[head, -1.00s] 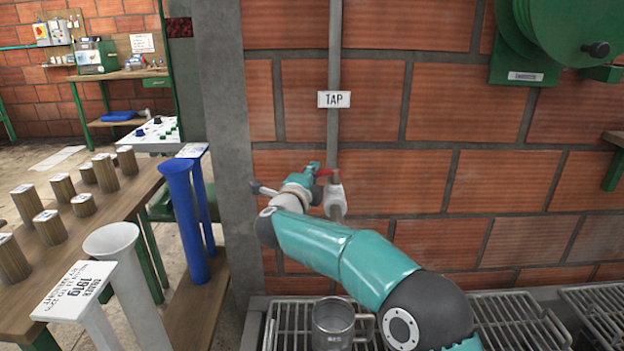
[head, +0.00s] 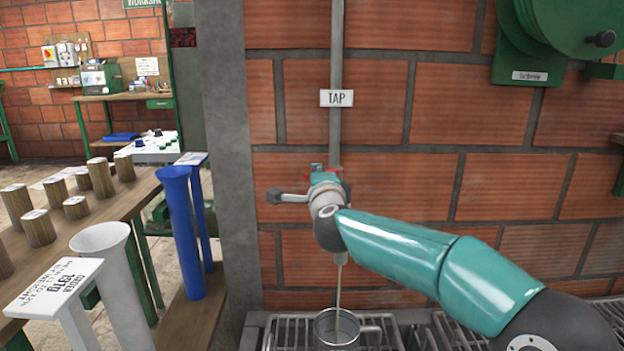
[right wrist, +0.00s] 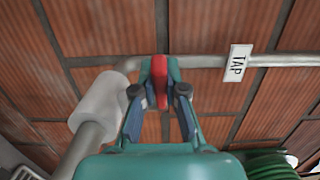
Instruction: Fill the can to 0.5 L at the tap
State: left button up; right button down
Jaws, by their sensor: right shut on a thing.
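The metal can (head: 336,330) stands upright on the grate under the tap, its handle to the right. A thin stream of water (head: 338,292) runs from the tap spout (head: 341,258) down into the can. The water level inside cannot be read. My right gripper (head: 322,176) is at the tap, shut on the red tap handle (right wrist: 161,82), as the right wrist view shows. My right wrist and arm hide most of the tap body in the head view. My left gripper is not in view.
A TAP sign (head: 336,98) hangs on the pipe above. A green reel (head: 560,30) is on the brick wall at upper right. At left are a bench with wooden cylinders (head: 100,178), a blue funnel tube (head: 184,230) and a white one (head: 118,275).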

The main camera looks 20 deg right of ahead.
jog(key=shift+f, duration=0.35)
jog(key=c, duration=1.2)
grip_release()
jog(key=shift+r, duration=0.15)
jog(key=v, duration=1.2)
